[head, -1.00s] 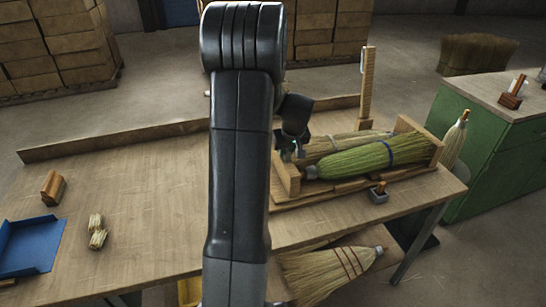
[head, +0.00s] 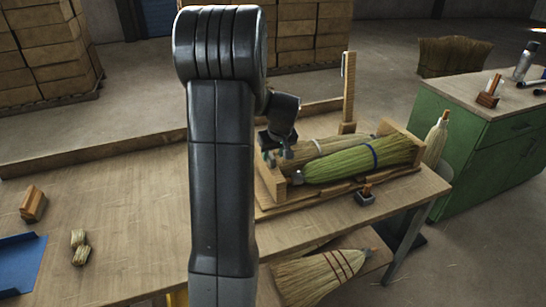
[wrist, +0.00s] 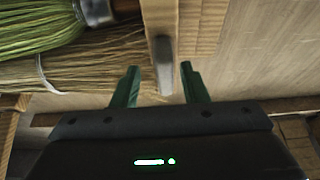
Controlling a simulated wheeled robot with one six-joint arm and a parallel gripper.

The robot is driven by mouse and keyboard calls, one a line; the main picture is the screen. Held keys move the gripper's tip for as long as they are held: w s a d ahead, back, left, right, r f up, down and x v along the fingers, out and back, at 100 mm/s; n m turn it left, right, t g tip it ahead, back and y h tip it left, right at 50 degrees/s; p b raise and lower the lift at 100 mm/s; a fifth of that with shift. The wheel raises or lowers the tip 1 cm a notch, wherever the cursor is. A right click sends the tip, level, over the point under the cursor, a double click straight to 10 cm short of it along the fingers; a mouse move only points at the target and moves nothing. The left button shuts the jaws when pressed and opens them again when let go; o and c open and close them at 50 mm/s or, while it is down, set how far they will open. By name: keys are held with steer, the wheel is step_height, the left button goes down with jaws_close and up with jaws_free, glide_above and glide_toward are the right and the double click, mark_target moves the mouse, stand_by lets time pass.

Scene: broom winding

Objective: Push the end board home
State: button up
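The end board (head: 270,180) is an upright light wooden board at the left end of the wooden cradle. Two brooms lie in the cradle: a green one (head: 355,162) with a blue band, and a tan one (head: 330,143) behind it. My gripper (head: 278,156) is above and just behind the end board. In the wrist view my gripper (wrist: 163,88) has its two green fingers apart, with nothing held between them. The board's edge (wrist: 160,15) and a grey metal piece (wrist: 165,65) on it lie in front of the gap. Contact cannot be told.
A tall wooden post (head: 348,90) stands behind the cradle. A small dark holder (head: 364,196) sits in front of it. A blue tray (head: 20,265), a wooden block (head: 33,204) and small straw bundles (head: 80,247) are at the left. The bench (head: 130,210) is otherwise mostly clear.

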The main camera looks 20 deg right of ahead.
steer(key=v, duration=1.1)
steer(key=shift+s+r+b, duration=0.2)
steer(key=shift+b, duration=0.2)
steer(key=shift+f, duration=0.1)
steer(key=p, duration=0.1)
glide_toward(266, 163)
steer(key=f, duration=0.1)
steer(key=w+d+f, duration=0.1)
steer(key=f, duration=0.1)
steer(key=w+f, duration=0.1)
steer(key=f, duration=0.1)
steer(key=shift+d+f, duration=0.2)
steer(key=shift+d, duration=0.1)
steer(key=shift+w+a+f, duration=0.1)
steer(key=shift+a+f, duration=0.1)
steer(key=shift+a+p, duration=0.35)
steer(key=shift+a, duration=0.3)
